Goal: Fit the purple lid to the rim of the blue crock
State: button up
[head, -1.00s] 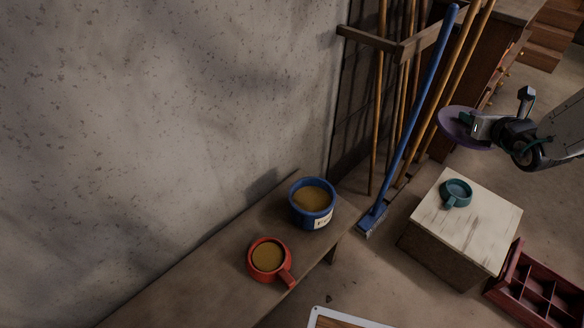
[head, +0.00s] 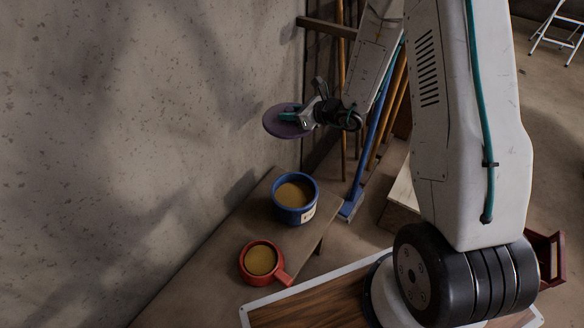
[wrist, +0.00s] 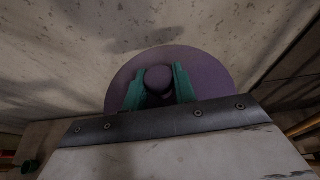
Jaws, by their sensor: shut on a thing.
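The purple lid (head: 284,122) is a flat round disc with a knob, and it also shows in the wrist view (wrist: 212,76). My gripper (head: 290,116) is shut on the knob (wrist: 158,79), with a teal finger on either side of it in the wrist view (wrist: 159,88). The lid is held in the air above the bench, near the wall. The blue crock (head: 293,213) stands upright on the bench below the lid, with its top open and brownish contents visible. A pale label shows on its side. Lid and crock are apart.
A red mug-like pot (head: 244,274) with a handle stands on the wooden bench (head: 205,262) close to the crock. The wall (head: 120,130) runs along the bench. A blue broom (head: 357,190) and wooden poles lean behind. A pale box (head: 403,192) is partly hidden by my arm.

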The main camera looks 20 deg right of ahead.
jog(key=s+a+f+n+g+y, duration=0.1)
jog(key=s+f+n+g+y, duration=0.1)
jog(key=s+f, duration=0.3)
jog(key=s+a+f+n+g+y, duration=0.1)
jog(key=s+f+n+g+y, duration=0.1)
jog(key=f, duration=0.7)
jog(key=s+n+g, duration=0.1)
jog(key=s, duration=0.1)
jog(key=shift+s+f+n, duration=0.35)
jog(key=shift+f+n, duration=0.05)
jog(key=shift+d+f, duration=0.1)
jog(key=shift+f, duration=2.65)
jog(key=shift+f, duration=0.25)
jog(key=shift+f, duration=1.1)
jog(key=o, duration=1.1)
